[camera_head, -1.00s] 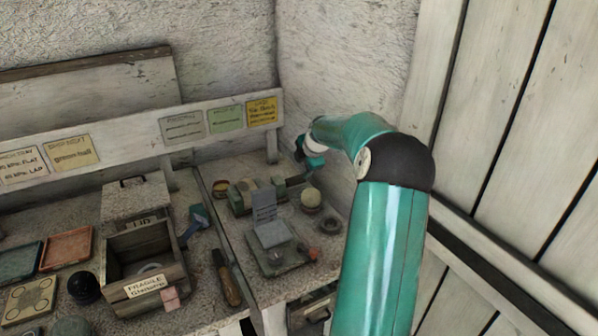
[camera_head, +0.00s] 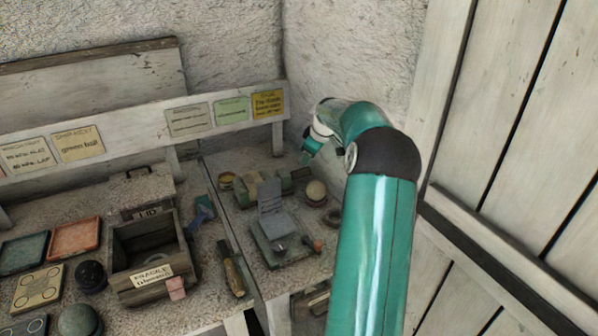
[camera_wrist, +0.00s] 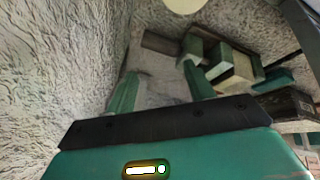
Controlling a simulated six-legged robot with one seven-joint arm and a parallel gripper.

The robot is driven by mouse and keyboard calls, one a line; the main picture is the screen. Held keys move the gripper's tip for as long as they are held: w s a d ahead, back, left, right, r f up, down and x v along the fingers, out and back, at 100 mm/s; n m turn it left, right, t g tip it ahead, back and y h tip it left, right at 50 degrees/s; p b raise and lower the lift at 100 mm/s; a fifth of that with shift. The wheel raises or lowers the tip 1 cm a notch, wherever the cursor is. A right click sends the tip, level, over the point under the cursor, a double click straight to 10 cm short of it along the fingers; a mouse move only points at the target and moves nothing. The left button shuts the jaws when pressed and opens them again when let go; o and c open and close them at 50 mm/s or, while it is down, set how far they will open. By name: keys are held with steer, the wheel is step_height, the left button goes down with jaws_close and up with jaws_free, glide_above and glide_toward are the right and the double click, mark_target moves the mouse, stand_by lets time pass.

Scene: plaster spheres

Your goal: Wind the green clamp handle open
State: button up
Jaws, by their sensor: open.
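The clamp (camera_head: 262,187), a green block-like vise with pale parts, sits at the back of the right-hand bench. It also shows in the wrist view (camera_wrist: 228,66), right of the fingers. A dark bar (camera_wrist: 160,43) sticks out from its left end; I cannot tell whether this is the handle. My gripper (camera_head: 309,157) hangs above and behind the clamp's right end. In the wrist view its two green fingers (camera_wrist: 160,74) are apart with only bench surface between them. The gripper appears apart from the clamp.
A grey-green stand (camera_head: 275,245) is in front. A wooden box (camera_head: 150,280) and tools stand left. The rough wall (camera_head: 350,50) is close behind my gripper.

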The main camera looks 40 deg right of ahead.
mark_target(299, 171)
steer(key=w+f+m, duration=0.2)
steer(key=f+m, duration=0.1)
steer(key=m, duration=0.5)
steer(key=w+f+m+g, duration=0.1)
steer(key=f+m, duration=0.3)
steer(key=m, duration=0.4)
steer(key=w+d+f+m+g, duration=0.1)
steer(key=w+f+m, duration=0.3)
steer(key=m, duration=0.4)
steer(key=shift+f+m+y, duration=0.15)
steer(key=shift+m+y, duration=0.15)
steer(key=shift+s, duration=0.1)
steer(key=c, duration=1)
